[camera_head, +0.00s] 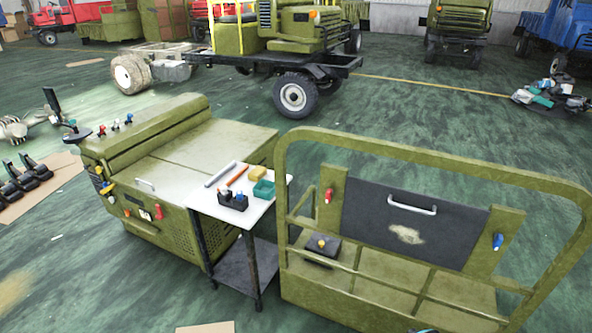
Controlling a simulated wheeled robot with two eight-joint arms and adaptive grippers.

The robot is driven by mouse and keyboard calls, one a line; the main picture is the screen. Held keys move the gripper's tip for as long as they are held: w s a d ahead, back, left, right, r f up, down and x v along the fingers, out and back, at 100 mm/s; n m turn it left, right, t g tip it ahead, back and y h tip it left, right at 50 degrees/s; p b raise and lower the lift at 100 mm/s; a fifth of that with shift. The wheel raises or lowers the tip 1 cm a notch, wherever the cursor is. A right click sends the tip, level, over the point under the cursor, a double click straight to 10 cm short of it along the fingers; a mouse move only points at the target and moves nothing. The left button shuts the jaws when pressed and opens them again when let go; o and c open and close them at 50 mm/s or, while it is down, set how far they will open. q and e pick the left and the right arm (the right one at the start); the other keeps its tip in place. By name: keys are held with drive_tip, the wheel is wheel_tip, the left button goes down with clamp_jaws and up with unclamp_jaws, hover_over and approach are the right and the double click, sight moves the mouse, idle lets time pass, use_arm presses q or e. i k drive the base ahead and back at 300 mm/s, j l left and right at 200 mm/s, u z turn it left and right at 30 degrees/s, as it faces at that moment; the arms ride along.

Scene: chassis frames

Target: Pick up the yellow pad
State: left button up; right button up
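A small yellow pad (257,173) lies on the white top of a small side table (205,205) near the middle of the camera_head view. It sits toward the table's back edge, just behind a green tray (263,190). Neither of my grippers shows in this view.
An orange stick (237,175), a grey bar (220,174) and a black holder (233,200) share the tabletop. An olive cabinet (215,145) stands to the left. An olive railed frame (430,150) rises close on the right.

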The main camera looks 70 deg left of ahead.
sight(258, 173)
drive_tip(key=u, duration=2.8)
